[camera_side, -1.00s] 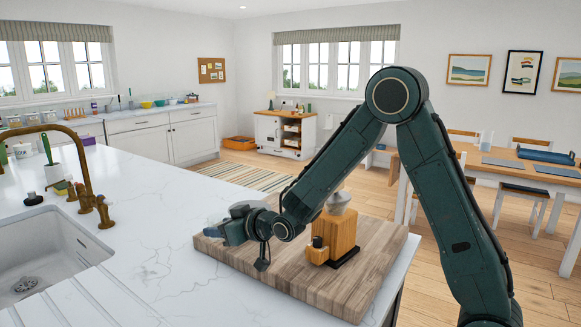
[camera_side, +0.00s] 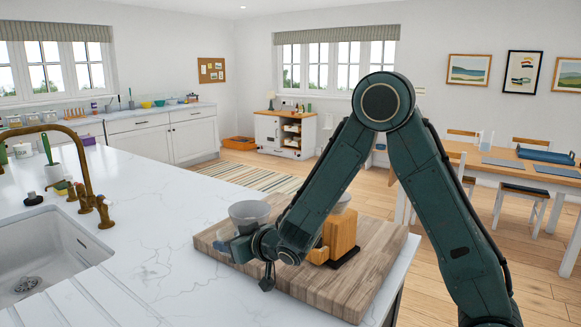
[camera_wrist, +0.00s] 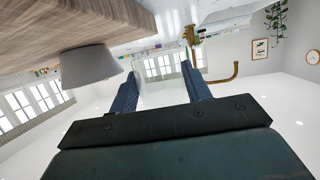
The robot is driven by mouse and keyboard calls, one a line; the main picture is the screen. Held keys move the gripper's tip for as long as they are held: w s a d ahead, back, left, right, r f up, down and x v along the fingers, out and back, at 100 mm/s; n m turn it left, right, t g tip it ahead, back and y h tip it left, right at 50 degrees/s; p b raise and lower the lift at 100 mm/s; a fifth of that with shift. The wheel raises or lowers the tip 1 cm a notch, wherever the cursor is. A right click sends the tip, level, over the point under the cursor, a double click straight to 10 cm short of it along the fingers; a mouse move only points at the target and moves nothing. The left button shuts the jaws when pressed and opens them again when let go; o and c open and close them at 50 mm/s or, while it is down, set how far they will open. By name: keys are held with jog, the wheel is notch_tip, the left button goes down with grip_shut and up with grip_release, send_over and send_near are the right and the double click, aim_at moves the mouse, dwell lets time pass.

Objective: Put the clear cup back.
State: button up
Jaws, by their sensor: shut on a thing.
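My gripper (camera_side: 238,246) is low at the left edge of the wooden board (camera_side: 345,290). In the wrist view my gripper (camera_wrist: 163,92) has its fingers apart, shut on the clear cup (camera_wrist: 163,97), which is faint and see-through between them. In the side view the clear cup (camera_side: 224,235) shows only as a pale patch beside the fingers. I cannot tell whether it touches the board.
A grey tapered bowl (camera_side: 249,213) stands on the board just behind my gripper; it also shows in the wrist view (camera_wrist: 90,66). The white counter (camera_side: 150,225) is clear toward the sink (camera_side: 45,250).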

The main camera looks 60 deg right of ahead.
jog(key=shift+s+d+r+m+h, duration=0.1)
jog(key=shift+s+m+h, duration=0.3)
jog(key=shift+s, duration=0.5)
jog(key=shift+s+a+r+m+h, duration=0.1)
jog(key=shift+s+m+h, duration=0.25)
jog(key=shift+s, duration=0.55)
jog(key=shift+s+d+r+m+h, duration=0.1)
jog(key=shift+s+m+h, duration=0.25)
jog(key=shift+s, duration=0.55)
jog(key=shift+w+d+r, duration=0.1)
jog(key=s+d+r+m+g+h, duration=0.3)
jog(key=d+r+m+g+h, duration=0.6)
jog(key=d+r+m+g, duration=0.2)
jog(key=shift+s+d+r+m+h, duration=0.4)
jog(key=shift+r+m, duration=0.1)
jog(key=shift+r, duration=0.35)
jog(key=shift+f, duration=0.15)
